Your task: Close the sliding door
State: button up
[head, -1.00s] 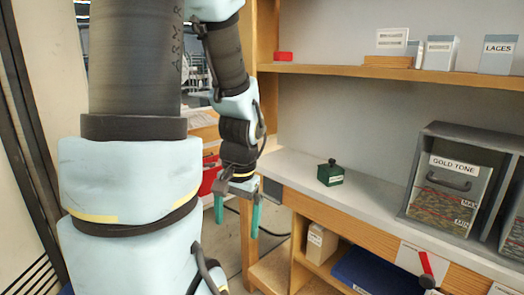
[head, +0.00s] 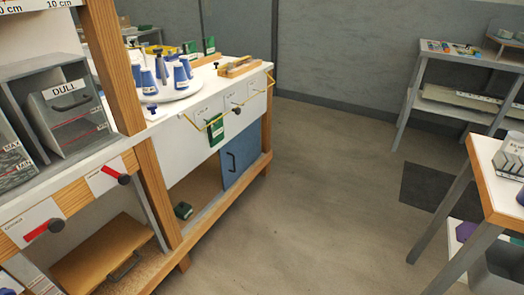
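A blue sliding door (head: 241,152) with a dark handle (head: 231,162) stands in the lower part of the wooden bench, at its right end. To the left of the door the compartment is open, and a small dark green block (head: 183,210) lies on its floor near the front edge. My gripper is not in view, so its place relative to the door cannot be seen.
A turntable (head: 165,95) with several blue-and-white cones stands on the bench top. A yellow cord (head: 215,121) and a green card (head: 216,128) hang on the bench front. Side tables (head: 462,65) stand at the right.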

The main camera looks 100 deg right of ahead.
aim_at(236, 156)
jog(key=z, duration=2.15)
jog(key=i+l+z, duration=0.1)
jog(key=i+z, duration=0.4)
jog(key=z, duration=0.25)
jog(key=i+z, duration=0.35)
jog(key=i+l+u, duration=0.3)
jog(key=i+l, duration=0.15)
jog(key=l, duration=0.25)
jog(key=i+l+u, duration=0.1)
jog(key=l, duration=0.3)
jog(key=i+l+u, duration=0.15)
jog(key=l, duration=0.25)
jog(key=i+u, duration=0.1)
jog(key=u, duration=1)
